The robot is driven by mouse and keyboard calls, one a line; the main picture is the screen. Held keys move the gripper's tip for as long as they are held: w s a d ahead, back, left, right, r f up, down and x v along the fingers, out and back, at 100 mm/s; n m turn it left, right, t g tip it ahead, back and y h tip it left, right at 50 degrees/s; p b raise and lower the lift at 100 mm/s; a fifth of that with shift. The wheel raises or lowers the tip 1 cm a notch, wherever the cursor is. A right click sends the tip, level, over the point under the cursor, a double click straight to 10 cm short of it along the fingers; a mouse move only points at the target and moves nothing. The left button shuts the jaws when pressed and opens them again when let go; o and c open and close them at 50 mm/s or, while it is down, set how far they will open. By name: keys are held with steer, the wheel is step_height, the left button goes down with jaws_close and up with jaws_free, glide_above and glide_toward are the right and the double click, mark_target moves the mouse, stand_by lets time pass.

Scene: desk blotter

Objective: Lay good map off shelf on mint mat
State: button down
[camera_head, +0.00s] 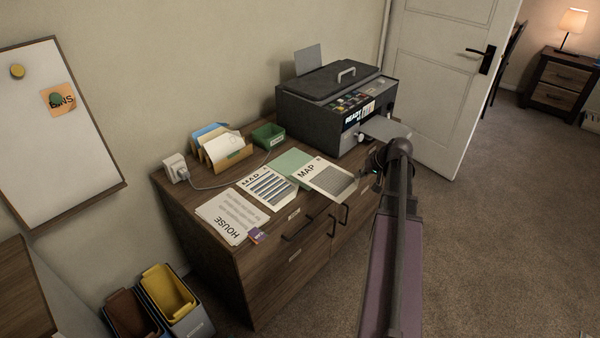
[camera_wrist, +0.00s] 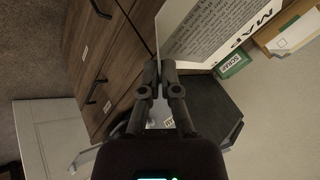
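The good map (camera_head: 322,177), a white sheet headed MAP with an even grey block, slants over the right part of the mint mat (camera_head: 287,160) and past the dresser's front edge. It also fills the top of the wrist view (camera_wrist: 208,35). My gripper (camera_head: 374,178) is at the map's right end. In the wrist view its fingertips (camera_wrist: 157,66) are together at the map's edge, pinching it. The map hides much of the mat. Whether the map's far end touches the mat cannot be told.
Another MAP sheet with dark stripes (camera_head: 267,187) lies left of the mat. HOUSE papers (camera_head: 231,217) lie at the dresser's front left. A printer (camera_head: 325,105) stands at the right, a green SCRAP tray (camera_head: 268,136) and card holder (camera_head: 226,155) behind.

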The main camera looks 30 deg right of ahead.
mark_target(329, 163)
stand_by(0.4)
steer(key=shift+w+f, duration=0.1)
steer(key=shift+w, duration=0.45)
steer(key=w, duration=0.4)
steer(key=w+a+f+b, duration=0.1)
steer(key=w, duration=0.4)
steer(key=w+a, duration=0.1)
steer(key=w, duration=0.4)
steer(key=shift+w+a+f, duration=0.15)
steer(key=shift+w+f, duration=0.05)
steer(key=shift+w, duration=0.05)
steer(key=shift+f+b, duration=1.8)
steer(key=shift+b, duration=0.25)
steer(key=shift+f, duration=0.15)
steer(key=c, duration=0.8)
jaws_free()
